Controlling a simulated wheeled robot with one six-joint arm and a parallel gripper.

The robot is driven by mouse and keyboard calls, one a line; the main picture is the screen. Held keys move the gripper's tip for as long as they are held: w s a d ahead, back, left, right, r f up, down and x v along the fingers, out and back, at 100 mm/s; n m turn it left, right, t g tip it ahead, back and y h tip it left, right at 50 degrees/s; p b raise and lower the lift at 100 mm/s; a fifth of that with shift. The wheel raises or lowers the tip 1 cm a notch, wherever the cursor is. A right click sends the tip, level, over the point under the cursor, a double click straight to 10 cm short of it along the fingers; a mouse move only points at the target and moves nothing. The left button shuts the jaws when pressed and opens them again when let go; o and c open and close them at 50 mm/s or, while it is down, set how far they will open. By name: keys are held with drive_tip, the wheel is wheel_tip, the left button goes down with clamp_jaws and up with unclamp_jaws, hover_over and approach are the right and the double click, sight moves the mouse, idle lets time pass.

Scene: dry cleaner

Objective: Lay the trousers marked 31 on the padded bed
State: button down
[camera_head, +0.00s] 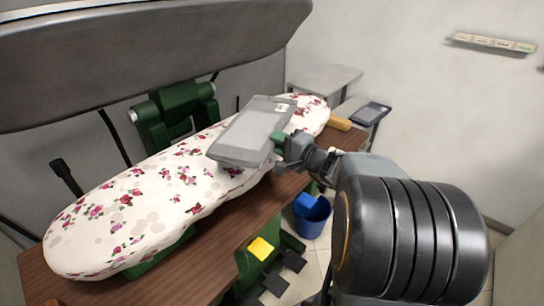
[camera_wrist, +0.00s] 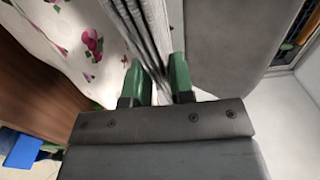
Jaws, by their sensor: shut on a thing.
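My gripper (camera_head: 283,143) is shut on the grey folded trousers (camera_head: 247,134) by their near edge. They are held over the right half of the padded bed (camera_head: 130,215), which has a white cover with a rose print. A small pale label shows near the trousers' far right corner, but its number is too small to read. In the wrist view the green fingertips (camera_wrist: 159,82) close on the layered grey cloth (camera_wrist: 150,30), with the bed's cover (camera_wrist: 75,35) to the left. I cannot tell whether the trousers touch the bed.
The grey upper press head (camera_head: 150,55) hangs raised behind and above the bed. A brown wooden board (camera_head: 195,265) runs along the bed's front. A blue bucket (camera_head: 312,222) stands below.

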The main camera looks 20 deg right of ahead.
drive_tip(key=w+d+f, duration=0.1)
drive_tip(key=w+f, duration=0.3)
drive_tip(key=f, duration=0.4)
drive_tip(key=shift+w+f, duration=0.35)
drive_tip(key=shift+f, duration=0.05)
drive_tip(key=shift+f+b, duration=0.2)
drive_tip(key=shift+b, duration=0.2)
drive_tip(key=c, duration=1)
unclamp_jaws()
drive_tip(key=shift+r, duration=0.1)
